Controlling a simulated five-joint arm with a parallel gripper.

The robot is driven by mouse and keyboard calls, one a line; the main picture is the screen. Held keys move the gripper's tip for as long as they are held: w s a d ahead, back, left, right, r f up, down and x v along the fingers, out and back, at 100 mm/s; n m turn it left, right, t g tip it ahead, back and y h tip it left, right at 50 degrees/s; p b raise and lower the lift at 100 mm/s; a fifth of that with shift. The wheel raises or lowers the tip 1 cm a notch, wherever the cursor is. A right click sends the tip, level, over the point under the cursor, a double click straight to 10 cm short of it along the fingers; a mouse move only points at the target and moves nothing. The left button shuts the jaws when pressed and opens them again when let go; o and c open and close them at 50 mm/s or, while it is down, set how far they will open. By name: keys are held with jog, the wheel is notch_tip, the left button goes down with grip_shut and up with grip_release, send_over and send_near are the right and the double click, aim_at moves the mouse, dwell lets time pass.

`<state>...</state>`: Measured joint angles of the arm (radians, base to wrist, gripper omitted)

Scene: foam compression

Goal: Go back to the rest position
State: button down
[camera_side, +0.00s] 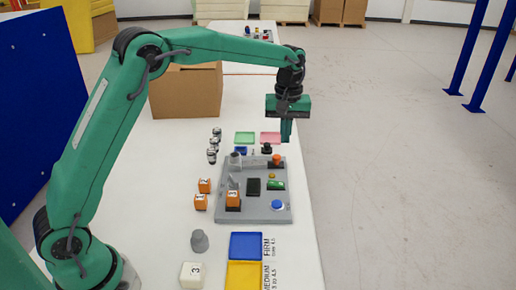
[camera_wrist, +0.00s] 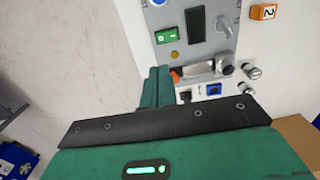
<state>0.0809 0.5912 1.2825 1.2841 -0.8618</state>
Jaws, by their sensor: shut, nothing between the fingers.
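My gripper (camera_side: 286,131) is shut and empty. It points straight down above the far right part of the grey test station in the side view. In the wrist view its closed green fingers (camera_wrist: 156,87) lie beside the station's edge. The grey test station (camera_side: 262,210) carries a dark display, a green part, a blue round button (camera_side: 277,205) and an orange knob (camera_side: 277,159). An orange numbered block (camera_side: 233,199) sits on the station's left side.
Two orange blocks (camera_side: 201,201) and a grey cup (camera_side: 199,241) stand left of the station. A white block (camera_side: 191,274), a blue tray (camera_side: 246,246) and a yellow tray (camera_side: 243,274) are nearer. Green (camera_side: 245,138) and pink (camera_side: 270,138) trays and a cardboard box (camera_side: 186,92) are farther back.

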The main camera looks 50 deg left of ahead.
jog(key=s+a+r+m+t, duration=0.1)
jog(key=s+r+m+t, duration=0.1)
jog(key=s+r, duration=0.45)
jog(key=s+a+r+m+t, duration=0.15)
jog(key=s+r, duration=0.25)
jog(key=s, duration=0.5)
jog(key=s+a+f+m+t, duration=0.1)
jog(key=s+f+m, duration=0.1)
jog(key=s, duration=0.6)
jog(key=s+a+f+m+t, duration=0.1)
jog(key=s+m, duration=0.2)
jog(key=s, duration=0.5)
jog(key=shift+s+f, duration=0.15)
jog(key=shift+f, duration=0.2)
jog(key=shift+m, duration=0.25)
dwell(0.7)
